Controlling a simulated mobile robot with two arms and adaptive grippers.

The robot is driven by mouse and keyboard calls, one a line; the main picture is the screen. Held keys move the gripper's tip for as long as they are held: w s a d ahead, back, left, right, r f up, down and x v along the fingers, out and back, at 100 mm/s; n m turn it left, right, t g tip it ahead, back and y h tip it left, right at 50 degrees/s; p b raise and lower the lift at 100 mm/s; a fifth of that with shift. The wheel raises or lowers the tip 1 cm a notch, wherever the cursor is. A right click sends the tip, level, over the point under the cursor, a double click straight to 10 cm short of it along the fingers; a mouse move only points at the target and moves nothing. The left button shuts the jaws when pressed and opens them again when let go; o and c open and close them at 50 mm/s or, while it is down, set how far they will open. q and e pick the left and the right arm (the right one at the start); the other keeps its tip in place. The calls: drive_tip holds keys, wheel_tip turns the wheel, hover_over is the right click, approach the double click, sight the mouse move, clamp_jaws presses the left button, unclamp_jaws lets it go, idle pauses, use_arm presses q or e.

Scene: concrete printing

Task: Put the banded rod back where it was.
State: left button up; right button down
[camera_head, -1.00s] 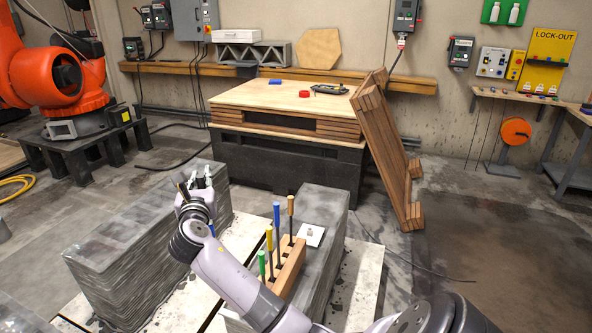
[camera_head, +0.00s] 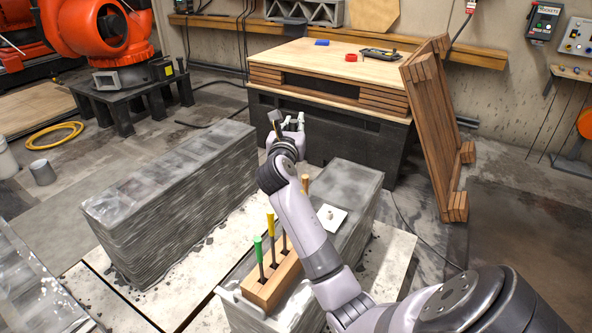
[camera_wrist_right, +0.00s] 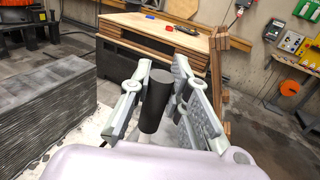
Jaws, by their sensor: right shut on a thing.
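My right gripper (camera_head: 290,122) is shut on a dark cylindrical rod (camera_wrist_right: 156,100), raised above the printed concrete walls. In the right wrist view the rod stands between the two fingers, slightly tilted; its lower part is hidden, and I cannot make out bands on it. The wooden rack (camera_head: 262,292) stands on the right-hand concrete wall. It holds a green-topped rod (camera_head: 258,246), a yellow-topped rod (camera_head: 270,224) and a tan-topped rod (camera_head: 305,182). My right arm covers part of the rack, so I cannot see all its slots. My left gripper is out of view.
A white plate with a small lump (camera_head: 328,219) lies beside the rack. The left concrete wall (camera_head: 175,200) is bare on top. A workbench (camera_head: 330,62) stands behind, with a timber frame (camera_head: 435,130) leaning against it. An orange robot (camera_head: 100,35) stands at the back left.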

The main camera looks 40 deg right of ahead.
use_arm(q)
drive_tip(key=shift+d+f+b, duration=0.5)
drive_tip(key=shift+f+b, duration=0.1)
drive_tip(key=shift+b, duration=0.05)
use_arm(e)
wheel_tip(320, 180, down, 14)
drive_tip(key=shift+d, duration=0.2)
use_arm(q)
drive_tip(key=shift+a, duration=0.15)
use_arm(e)
drive_tip(key=shift+f, duration=0.1)
drive_tip(key=c, duration=1.6)
unclamp_jaws()
drive_tip(key=shift+f, duration=0.1)
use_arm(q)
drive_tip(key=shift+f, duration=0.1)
use_arm(e)
drive_tip(key=shift+o, duration=0.4)
